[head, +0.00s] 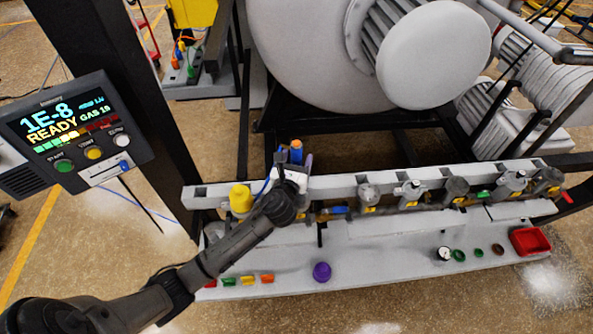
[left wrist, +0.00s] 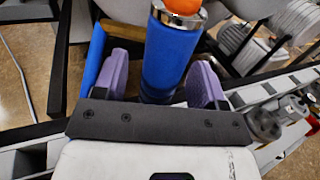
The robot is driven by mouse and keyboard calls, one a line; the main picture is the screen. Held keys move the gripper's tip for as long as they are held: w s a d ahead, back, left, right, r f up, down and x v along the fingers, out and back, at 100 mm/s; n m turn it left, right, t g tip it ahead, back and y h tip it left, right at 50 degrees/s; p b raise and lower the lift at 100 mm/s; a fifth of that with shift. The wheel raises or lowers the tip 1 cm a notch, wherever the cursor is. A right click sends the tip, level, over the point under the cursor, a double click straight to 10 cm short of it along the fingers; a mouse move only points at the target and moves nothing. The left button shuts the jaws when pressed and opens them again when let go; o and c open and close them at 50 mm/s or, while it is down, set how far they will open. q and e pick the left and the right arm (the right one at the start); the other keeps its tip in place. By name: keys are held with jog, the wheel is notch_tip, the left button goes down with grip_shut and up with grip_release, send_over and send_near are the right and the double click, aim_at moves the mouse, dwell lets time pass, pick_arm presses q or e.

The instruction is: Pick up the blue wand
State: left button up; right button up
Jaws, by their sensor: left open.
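The blue wand (head: 296,155) stands at the rail of the bench, with an orange tip on top. In the left wrist view the wand (left wrist: 170,52) is a blue cylinder with a silver collar under the orange end. My left gripper (head: 293,165) is open with its purple fingers on either side of the wand. In the left wrist view a gap shows between the wand and the right finger, and a smaller one on the left. The wand's lower end is hidden by my gripper. My right gripper is not in view.
A yellow knob (head: 241,198) stands just left of my gripper. Several valves (head: 410,192) line the rail to the right. A purple ball (head: 321,271) and a red tray (head: 530,241) are on the white bench. A control panel (head: 75,135) stands at left, the furnace (head: 300,50) behind.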

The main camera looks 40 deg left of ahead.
pick_arm(q)
jog(key=shift+c, duration=0.4)
grip_shut()
